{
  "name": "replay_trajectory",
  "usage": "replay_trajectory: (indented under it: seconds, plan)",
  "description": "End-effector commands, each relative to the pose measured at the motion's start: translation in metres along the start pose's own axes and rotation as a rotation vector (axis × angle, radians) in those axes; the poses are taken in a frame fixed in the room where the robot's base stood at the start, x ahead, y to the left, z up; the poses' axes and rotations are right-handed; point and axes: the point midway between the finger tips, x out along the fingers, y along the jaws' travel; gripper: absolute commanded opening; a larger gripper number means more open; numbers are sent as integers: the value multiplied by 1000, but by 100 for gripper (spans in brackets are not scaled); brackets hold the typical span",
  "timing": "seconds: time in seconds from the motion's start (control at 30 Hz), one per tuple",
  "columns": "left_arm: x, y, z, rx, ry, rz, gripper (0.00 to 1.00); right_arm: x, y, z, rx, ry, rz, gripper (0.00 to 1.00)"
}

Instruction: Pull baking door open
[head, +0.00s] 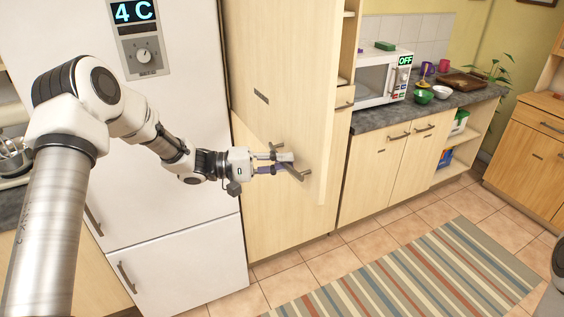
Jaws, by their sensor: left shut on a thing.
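The baking door is a tall light-wood cabinet door (285,60) in the middle of the head view, with a small dark label (261,97) too small to read. It stands partly open, its free edge out in front of the cabinet. Its metal bar handle (298,174) is near the lower free corner. My left gripper (284,163) is shut on this handle, and its fingers hide part of it. My right gripper is not in view.
A white fridge (185,110) stands close on the left. A counter (380,117) with a microwave (375,80), bowls and mugs runs to the right. A striped rug (420,275) lies on the tiled floor, which is clear in front of the door.

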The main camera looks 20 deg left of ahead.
Motion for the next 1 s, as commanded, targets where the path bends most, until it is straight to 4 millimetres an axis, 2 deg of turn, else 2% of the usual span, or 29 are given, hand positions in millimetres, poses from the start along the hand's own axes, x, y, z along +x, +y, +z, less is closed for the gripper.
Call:
replay_trajectory:
  seconds: [0.1, 0.13, 0.2, 0.57, 0.67, 1.0]
  plan:
    - [-1, 6, -4, 8, 10, 9, 0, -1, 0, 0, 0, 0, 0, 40]
    - [-1, 6, -4, 8, 10, 9, 23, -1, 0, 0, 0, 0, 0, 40]
    - [-1, 6, -4, 8, 10, 9, 42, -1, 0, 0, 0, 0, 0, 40]
    - [-6, 3, -2, 4, 6, 5, 42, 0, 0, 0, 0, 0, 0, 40]
    - [-21, 3, -3, 3, 9, 8, 42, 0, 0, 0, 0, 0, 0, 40]
    - [-105, 2, -5, 5, 12, 12, 42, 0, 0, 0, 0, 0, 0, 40]
